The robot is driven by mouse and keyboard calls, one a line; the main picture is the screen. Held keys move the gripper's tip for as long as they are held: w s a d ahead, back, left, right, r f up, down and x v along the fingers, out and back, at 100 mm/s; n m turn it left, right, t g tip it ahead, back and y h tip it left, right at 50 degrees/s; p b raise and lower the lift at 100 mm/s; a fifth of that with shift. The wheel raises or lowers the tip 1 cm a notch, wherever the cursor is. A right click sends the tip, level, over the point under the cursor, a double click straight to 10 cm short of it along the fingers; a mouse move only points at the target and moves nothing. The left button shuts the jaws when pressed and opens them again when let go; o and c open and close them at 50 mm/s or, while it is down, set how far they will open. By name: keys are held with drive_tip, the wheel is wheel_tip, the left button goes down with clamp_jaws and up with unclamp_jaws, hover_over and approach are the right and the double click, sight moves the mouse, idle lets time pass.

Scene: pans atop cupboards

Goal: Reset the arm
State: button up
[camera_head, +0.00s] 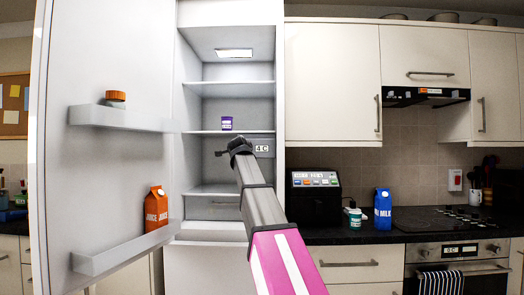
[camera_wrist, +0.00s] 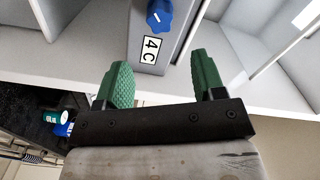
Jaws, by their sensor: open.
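My arm reaches toward the open fridge (camera_head: 195,170) in the head view. My gripper (camera_head: 232,148) is at the front of the fridge, left of the "4 C" label (camera_head: 262,148). In the wrist view my gripper (camera_wrist: 162,76) shows two green fingers spread apart with nothing between them. The "4 C" label (camera_wrist: 151,50) and a blue knob (camera_wrist: 159,14) on a grey box are just beyond the fingers. I cannot tell whether any finger touches the box.
The open fridge door (camera_head: 115,70) holds an orange-lidded jar (camera_head: 115,99) and a juice carton (camera_head: 156,208). A purple tub (camera_head: 227,123) stands on a fridge shelf. The counter (camera_head: 350,236) at right carries a dark appliance (camera_head: 315,203), green-and-white tub (camera_head: 354,220) and milk carton (camera_head: 383,209).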

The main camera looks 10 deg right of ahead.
idle(0.3)
drive_tip(key=s+f+n+g+y, duration=0.1)
drive_tip(key=s+f+n+g, duration=0.15)
drive_tip(key=f, duration=1.25)
drive_tip(key=s+d+f+n+g, duration=0.1)
drive_tip(key=s+f+n+g, duration=0.15)
drive_tip(key=f, duration=1.25)
drive_tip(key=s+f+n+g+y, duration=0.1)
drive_tip(key=s+f+n+g, duration=0.15)
drive_tip(key=f, duration=1.25)
drive_tip(key=s+f+n+g+y, duration=0.1)
drive_tip(key=s+f+n+g, duration=0.3)
drive_tip(key=s+f, duration=1)
drive_tip(key=s+a+f+n+g+y, duration=0.1)
drive_tip(key=s+f+n+g, duration=0.3)
drive_tip(key=s+f, duration=1)
wheel_tip(320, 180, down, 3)
drive_tip(key=shift+a+f+g+y, duration=0.15)
drive_tip(key=shift+a+g+y, duration=0.15)
drive_tip(key=shift+g, duration=0.65)
